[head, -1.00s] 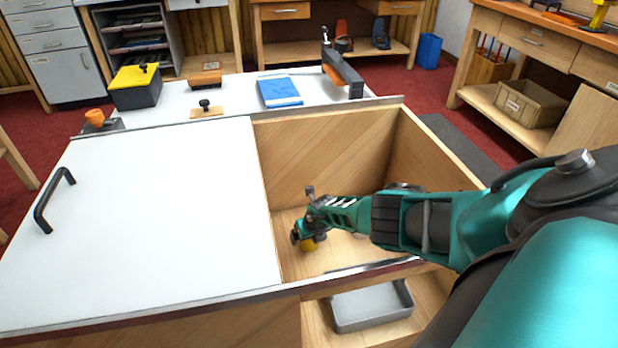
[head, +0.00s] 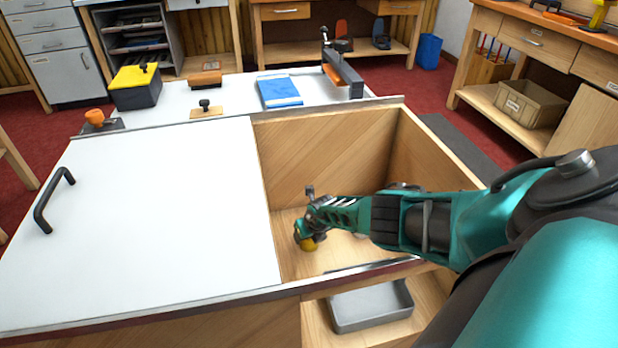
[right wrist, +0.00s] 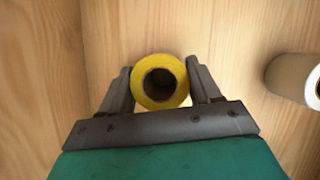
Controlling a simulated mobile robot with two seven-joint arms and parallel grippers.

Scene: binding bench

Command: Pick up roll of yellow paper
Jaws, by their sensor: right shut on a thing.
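The roll of yellow paper (right wrist: 142,92) stands end-up in the right wrist view, its dark hollow core facing the camera. My right gripper (right wrist: 160,84) is shut on it, one finger on each side. In the head view the yellow roll (head: 307,244) shows only partly below my right gripper (head: 308,236), inside the open wooden compartment (head: 330,165). Whether the roll touches the compartment floor cannot be told. My left gripper is not in view.
A white sliding lid (head: 160,215) with a black handle (head: 54,200) covers the bench's left part. Compartment walls surround my gripper. A grey tray (head: 372,306) sits below in front.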

